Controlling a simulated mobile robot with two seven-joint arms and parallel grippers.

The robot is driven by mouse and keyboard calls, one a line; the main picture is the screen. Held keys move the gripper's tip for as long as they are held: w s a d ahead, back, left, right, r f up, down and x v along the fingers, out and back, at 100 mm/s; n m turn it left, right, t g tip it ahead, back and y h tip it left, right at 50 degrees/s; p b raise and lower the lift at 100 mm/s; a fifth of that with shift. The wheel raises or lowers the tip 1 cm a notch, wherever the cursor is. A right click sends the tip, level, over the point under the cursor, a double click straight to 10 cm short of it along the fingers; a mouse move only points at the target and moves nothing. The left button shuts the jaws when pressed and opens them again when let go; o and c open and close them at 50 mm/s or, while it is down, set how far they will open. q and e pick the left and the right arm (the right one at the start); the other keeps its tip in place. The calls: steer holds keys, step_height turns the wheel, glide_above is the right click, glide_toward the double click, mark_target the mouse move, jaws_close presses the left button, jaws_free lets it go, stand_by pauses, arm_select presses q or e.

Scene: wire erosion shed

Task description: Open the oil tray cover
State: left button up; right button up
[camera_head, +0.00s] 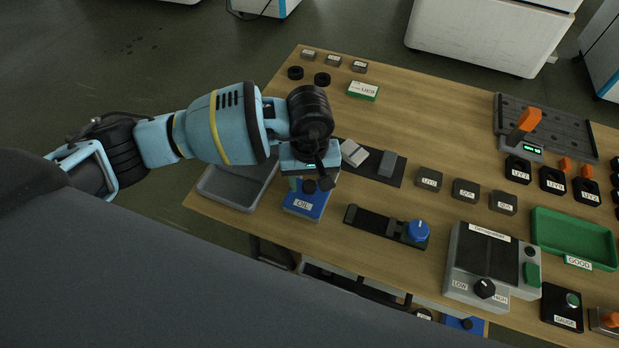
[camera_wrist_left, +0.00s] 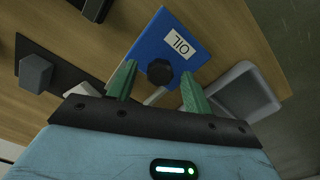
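The oil tray cover is a blue lid labelled "OIL" (camera_head: 300,205) with a dark round knob, near the table's front left edge. In the left wrist view the blue cover (camera_wrist_left: 152,38) lies flat, and its dark knob (camera_wrist_left: 160,71) shows between my fingertips. My left gripper (camera_head: 309,184) is above the cover. In the left wrist view its two green fingers (camera_wrist_left: 158,82) are apart on either side of the knob, with gaps visible. In the head view the wrist partly hides the cover. My right gripper is not in view.
A grey tray (camera_head: 228,203) sits just left of the cover. A black mat (camera_head: 397,180) with grey blocks lies to its right, and a black fixture with a blue knob (camera_head: 417,231) is farther right. The table's middle back is clear.

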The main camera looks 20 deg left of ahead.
arm_select(q)
jaws_close()
steer(key=w+b, duration=0.1)
steer(key=w, duration=0.3)
steer(key=w+b, duration=0.1)
steer(key=w, duration=0.1)
steer(key=shift+w+d+f+b, duration=0.1)
steer(key=shift+w+f+b, duration=0.1)
steer(key=shift+f+b, duration=0.2)
steer(key=shift+w+r, duration=0.15)
steer(key=shift+w, duration=0.1)
steer(key=shift+r, duration=0.25)
steer(key=shift+o, duration=0.2)
jaws_free()
step_height(320, 180, up, 8)
steer(key=shift+b, duration=0.3)
steer(key=shift+f, duration=0.1)
